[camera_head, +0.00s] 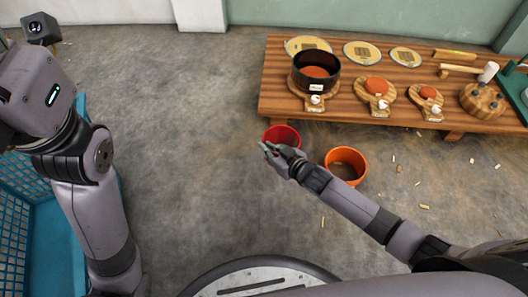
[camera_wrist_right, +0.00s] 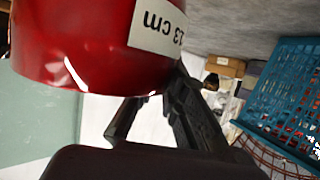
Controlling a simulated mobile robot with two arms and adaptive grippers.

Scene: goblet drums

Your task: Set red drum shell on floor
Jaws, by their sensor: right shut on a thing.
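The red drum shell (camera_head: 282,132) is in front of the wooden table, open end up in the head view. My right gripper (camera_head: 267,149) is shut on it at its near left side. In the right wrist view the shell (camera_wrist_right: 85,45) fills the upper left, with a white label marked in cm, and the gripper's dark fingers (camera_wrist_right: 158,105) reach to its rim. I cannot tell whether its base touches the floor. The lower part of the shell is partly hidden by the hand. My left arm shows at the left, but its gripper is out of view.
An orange shell (camera_head: 346,153) stands on the floor right of the red one. The low wooden table (camera_head: 285,105) holds a dark shell, drum parts and a mallet. A blue crate (camera_head: 45,230) is at the left. The floor (camera_head: 190,130) between is clear; small scraps lie at right.

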